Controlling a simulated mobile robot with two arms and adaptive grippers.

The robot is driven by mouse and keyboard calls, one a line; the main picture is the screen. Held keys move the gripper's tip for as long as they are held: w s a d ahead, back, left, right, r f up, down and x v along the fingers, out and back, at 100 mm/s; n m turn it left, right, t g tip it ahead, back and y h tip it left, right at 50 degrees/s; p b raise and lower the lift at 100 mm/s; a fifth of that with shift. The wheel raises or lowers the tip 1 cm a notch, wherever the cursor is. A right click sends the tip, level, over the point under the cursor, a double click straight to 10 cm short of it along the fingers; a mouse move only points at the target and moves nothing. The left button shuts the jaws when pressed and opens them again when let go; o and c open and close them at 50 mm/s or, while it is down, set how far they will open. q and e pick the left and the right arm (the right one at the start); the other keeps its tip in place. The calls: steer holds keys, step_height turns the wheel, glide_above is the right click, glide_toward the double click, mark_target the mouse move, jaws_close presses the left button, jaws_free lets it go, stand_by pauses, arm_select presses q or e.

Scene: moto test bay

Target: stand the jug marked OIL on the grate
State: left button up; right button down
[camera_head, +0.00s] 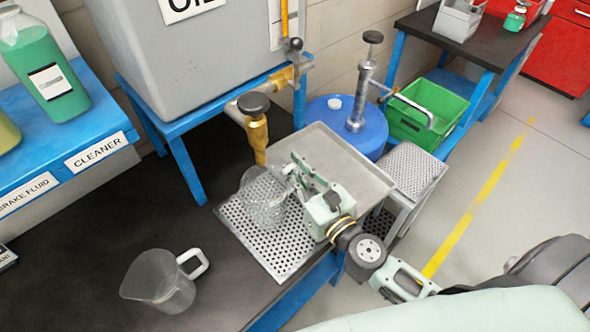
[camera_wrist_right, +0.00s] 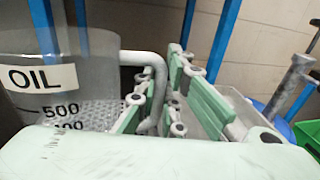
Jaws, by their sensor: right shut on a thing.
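The jug marked OIL (camera_wrist_right: 62,100) is clear, with its label and 500 mark facing the right wrist camera. In the head view the jug (camera_head: 262,200) is upright over the perforated metal grate (camera_head: 283,262), below the brass tap. I cannot tell whether its base touches the grate. My right gripper (camera_head: 297,178) is shut on the jug's handle (camera_wrist_right: 158,85), coming from the right. The gripper's fingers (camera_wrist_right: 165,92) also show in the right wrist view. My left gripper is not in view.
A second clear jug (camera_head: 165,280) stands on the black bench (camera_head: 95,240). The brass tap (camera_head: 256,130) hangs from the grey tank (camera_head: 205,60) close above the held jug. A grey tray (camera_head: 355,175), a blue drum (camera_head: 350,125) and a green crate (camera_head: 425,115) are behind.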

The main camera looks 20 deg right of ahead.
steer(key=shift+f+b, duration=0.55)
steer(key=c, duration=1.8)
jaws_free()
steer(key=shift+s+d, duration=0.25)
steer(key=shift+s, duration=1.05)
steer(key=shift+s+d, duration=0.3)
steer(key=shift+s, duration=1.05)
steer(key=shift+s+d, duration=0.25)
steer(key=shift+s, duration=1.05)
